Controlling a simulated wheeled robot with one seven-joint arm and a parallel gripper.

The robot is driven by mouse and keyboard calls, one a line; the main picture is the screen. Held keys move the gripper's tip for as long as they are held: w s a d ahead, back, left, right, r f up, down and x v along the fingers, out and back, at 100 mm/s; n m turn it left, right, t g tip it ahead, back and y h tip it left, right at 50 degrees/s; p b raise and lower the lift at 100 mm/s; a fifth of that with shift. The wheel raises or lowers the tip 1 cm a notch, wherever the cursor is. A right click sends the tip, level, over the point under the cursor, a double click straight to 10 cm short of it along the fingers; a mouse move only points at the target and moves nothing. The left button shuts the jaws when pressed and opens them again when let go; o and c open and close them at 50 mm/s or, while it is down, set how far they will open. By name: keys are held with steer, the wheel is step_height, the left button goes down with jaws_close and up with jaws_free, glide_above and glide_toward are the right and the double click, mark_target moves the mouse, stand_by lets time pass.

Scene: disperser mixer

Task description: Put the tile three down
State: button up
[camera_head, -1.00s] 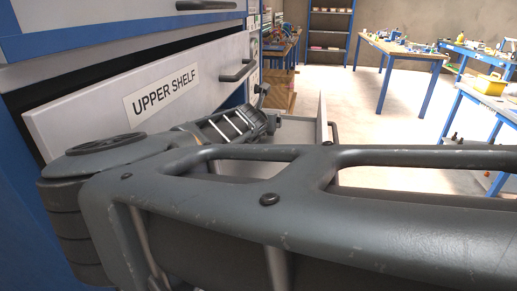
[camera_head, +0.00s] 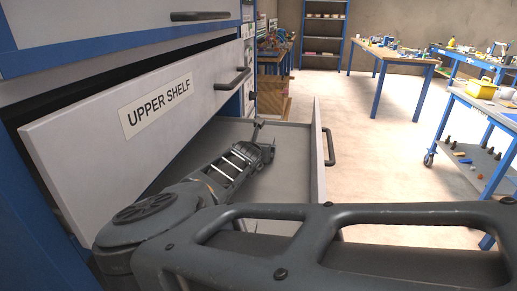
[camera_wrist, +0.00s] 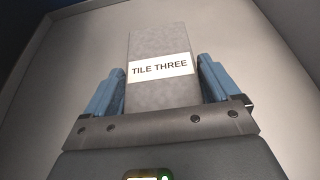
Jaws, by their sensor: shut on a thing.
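Tile three (camera_wrist: 158,97) is a grey slab with a white label reading "TILE THREE"; it shows in the wrist view. My gripper (camera_wrist: 160,78) has its two blue fingers on either side of the tile and is shut on it. Pale grey surfaces lie around and beyond the tile; whether it touches one I cannot tell. In the head view my arm reaches over an open lower drawer (camera_head: 290,183), with its end over the drawer's inside. The tile cannot be made out there.
Above is another open drawer (camera_head: 95,130), its front marked "UPPER SHELF" and carrying a dark handle. The lower drawer's front (camera_head: 317,150) stands upright at the right of the arm. Wooden tables (camera_head: 395,57) and a blue trolley (camera_head: 490,115) stand farther off, with clear floor between.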

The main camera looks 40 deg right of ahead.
steer(key=o, duration=1.2)
steer(key=shift+f, duration=0.1)
steer(key=shift+r+p, duration=0.3)
steer(key=shift+p, duration=0.05)
steer(key=b+v, duration=0.1)
steer(key=v, duration=1)
steer(key=shift+s+a+r, duration=0.15)
steer(key=shift+s+a, duration=0.1)
steer(key=shift+a, duration=0.05)
